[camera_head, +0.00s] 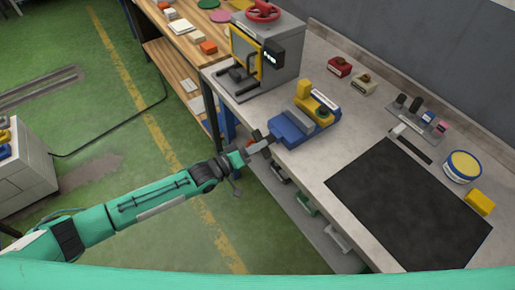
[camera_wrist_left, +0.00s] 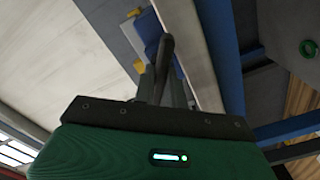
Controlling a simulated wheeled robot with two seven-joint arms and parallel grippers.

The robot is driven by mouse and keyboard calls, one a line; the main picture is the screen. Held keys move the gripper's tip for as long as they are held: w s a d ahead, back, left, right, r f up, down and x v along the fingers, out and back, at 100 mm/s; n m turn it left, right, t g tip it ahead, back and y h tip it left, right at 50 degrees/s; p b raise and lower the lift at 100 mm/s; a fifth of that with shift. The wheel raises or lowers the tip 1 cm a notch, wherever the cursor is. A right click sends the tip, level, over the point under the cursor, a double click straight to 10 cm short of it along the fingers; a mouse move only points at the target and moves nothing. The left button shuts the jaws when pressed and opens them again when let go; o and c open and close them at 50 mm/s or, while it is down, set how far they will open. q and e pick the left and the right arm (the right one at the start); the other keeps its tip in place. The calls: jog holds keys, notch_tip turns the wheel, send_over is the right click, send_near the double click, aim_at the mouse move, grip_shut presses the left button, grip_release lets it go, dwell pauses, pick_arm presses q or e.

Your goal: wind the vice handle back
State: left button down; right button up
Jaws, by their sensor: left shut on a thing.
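The blue vice (camera_head: 301,126) with a yellow jaw part (camera_head: 303,92) is mounted near the front edge of the grey workbench. My left gripper (camera_head: 262,144) is at the vice's front end, on the handle side, and is shut on the vice handle (camera_wrist_left: 165,58). In the left wrist view the handle is a dark bar that rises from between the fingers. The blue vice body (camera_wrist_left: 152,30) shows behind it. In the head view the handle is mostly hidden by the gripper. My right gripper is not in view.
A black mat (camera_head: 405,205) covers the bench's right part. A grey machine with a red wheel (camera_head: 263,12) stands behind the vice. A round tin (camera_head: 463,166) and a yellow block (camera_head: 480,202) lie at the right. The green floor left of the bench is open.

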pick_arm(q)
jog(key=shift+s+f+n+b, duration=0.1)
jog(key=shift+n+b, duration=0.8)
jog(key=shift+n, duration=0.6)
jog(key=shift+f+n+b, duration=0.1)
jog(key=shift+n+b, duration=0.8)
jog(key=shift+n, duration=0.6)
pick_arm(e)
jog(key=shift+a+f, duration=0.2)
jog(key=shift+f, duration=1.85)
pick_arm(q)
jog(key=c, duration=1.4)
grip_release()
jog(key=shift+r, duration=0.15)
jog(key=shift+c, duration=0.2)
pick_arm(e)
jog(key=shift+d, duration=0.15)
pick_arm(q)
jog(key=shift+a, duration=0.15)
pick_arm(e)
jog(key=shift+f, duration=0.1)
